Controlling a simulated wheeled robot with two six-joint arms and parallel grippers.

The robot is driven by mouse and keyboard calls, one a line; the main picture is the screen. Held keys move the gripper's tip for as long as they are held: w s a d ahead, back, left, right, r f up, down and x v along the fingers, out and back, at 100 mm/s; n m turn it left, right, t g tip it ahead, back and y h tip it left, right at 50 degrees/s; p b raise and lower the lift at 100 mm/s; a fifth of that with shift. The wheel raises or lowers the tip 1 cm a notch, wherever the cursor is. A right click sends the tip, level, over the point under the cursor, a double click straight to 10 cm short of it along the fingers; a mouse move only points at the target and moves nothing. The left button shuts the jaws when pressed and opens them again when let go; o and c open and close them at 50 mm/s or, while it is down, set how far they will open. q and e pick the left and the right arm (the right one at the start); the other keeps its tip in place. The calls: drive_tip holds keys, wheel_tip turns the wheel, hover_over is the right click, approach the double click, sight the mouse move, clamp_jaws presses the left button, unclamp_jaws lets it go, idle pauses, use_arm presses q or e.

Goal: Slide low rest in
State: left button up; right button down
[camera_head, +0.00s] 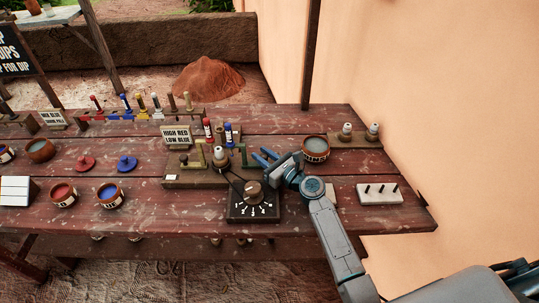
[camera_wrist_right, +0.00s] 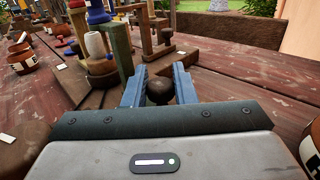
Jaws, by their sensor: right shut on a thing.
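My right gripper (camera_head: 265,156) is at the right end of the wooden work board (camera_head: 185,182), beside a green upright (camera_head: 243,155). In the right wrist view its blue fingers (camera_wrist_right: 160,92) are shut on a dark round knob (camera_wrist_right: 160,88). I take this knob for the low rest's; the part behind it is mostly hidden. The green upright (camera_wrist_right: 118,48) stands just left beyond the fingers. A wooden frame with another dark knob (camera_wrist_right: 168,35) is farther back. A white-topped piece (camera_head: 219,153) stands on the board. My left gripper is not in view.
A black dial box (camera_head: 268,213) stands in front of the board. A bowl (camera_head: 316,149) is close right of the gripper. A sign (camera_head: 177,136) and red and blue-topped pieces (camera_head: 208,130) stand behind. A white pegged block (camera_head: 379,193) is at right.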

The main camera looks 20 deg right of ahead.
drive_tip(key=shift+w+a, duration=0.15)
drive_tip(key=shift+a, duration=0.4)
drive_tip(key=shift+w+a, duration=0.15)
drive_tip(key=shift+a, duration=0.4)
drive_tip(key=shift+d, duration=0.1)
drive_tip(key=c, duration=1.6)
unclamp_jaws()
drive_tip(key=o, duration=0.4)
drive_tip(key=shift+c, duration=0.2)
drive_tip(key=shift+o, duration=0.2)
drive_tip(key=shift+a, duration=0.25)
drive_tip(key=shift+d, duration=0.1)
